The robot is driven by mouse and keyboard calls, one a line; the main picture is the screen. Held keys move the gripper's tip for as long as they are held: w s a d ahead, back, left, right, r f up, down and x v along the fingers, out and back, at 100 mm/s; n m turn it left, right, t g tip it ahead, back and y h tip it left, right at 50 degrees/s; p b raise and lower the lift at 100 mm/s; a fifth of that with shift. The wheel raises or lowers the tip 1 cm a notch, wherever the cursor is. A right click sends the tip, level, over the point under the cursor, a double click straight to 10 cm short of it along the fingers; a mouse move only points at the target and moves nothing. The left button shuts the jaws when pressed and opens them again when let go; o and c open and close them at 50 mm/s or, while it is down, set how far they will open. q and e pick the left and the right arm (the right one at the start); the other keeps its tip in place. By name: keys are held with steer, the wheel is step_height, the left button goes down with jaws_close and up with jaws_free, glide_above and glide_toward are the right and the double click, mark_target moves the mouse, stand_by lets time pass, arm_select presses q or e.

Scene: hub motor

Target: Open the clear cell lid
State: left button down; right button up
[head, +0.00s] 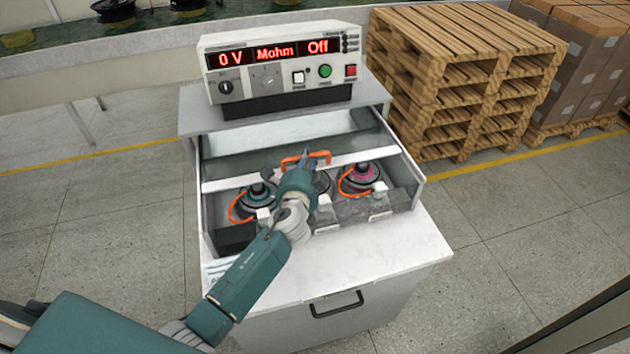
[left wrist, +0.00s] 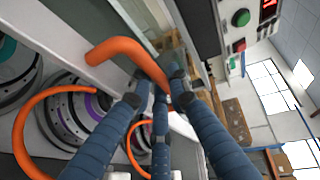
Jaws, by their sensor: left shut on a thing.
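The test cell (head: 437,237) is a white box below the instrument. Its clear lid (head: 280,135) has a white front bar (head: 235,183) with an orange handle (head: 321,155). The bar crosses the cell behind several hub motors, which show in front of it. My left gripper (head: 303,160) is shut on the handle, partly hiding it. In the left wrist view, the fingers (left wrist: 165,85) close around one end of the orange handle (left wrist: 118,48), beside the white bar (left wrist: 70,62). How far the lid is raised is hard to tell. My right gripper is not in view.
The instrument (head: 285,65) on top reads 0 V, Mohm and Off. Hub motors with orange cables, such as the pink one (head: 360,177), sit in the cell. Wooden pallets (head: 455,80) and boxes (head: 590,60) stand at right. Floor is free at left.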

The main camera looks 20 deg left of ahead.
mark_target(291, 159)
arm_select(q)
steer(key=w+a, duration=0.1)
steer(key=w, duration=0.1)
steer(key=w+a+b, duration=0.1)
steer(key=w+a, duration=0.1)
steer(key=w, duration=0.1)
steer(key=w+a+b, duration=0.1)
steer(key=w+a, duration=0.1)
steer(key=shift+w+a, duration=0.2)
steer(key=shift+w, duration=0.2)
steer(key=shift+w+a+b, duration=0.3)
steer(key=shift+w+b, duration=0.05)
steer(key=shift+w, duration=0.2)
steer(key=c, duration=1.6)
jaws_free()
steer(key=shift+c, duration=0.2)
steer(key=shift+s, duration=0.1)
steer(key=v, duration=1.2)
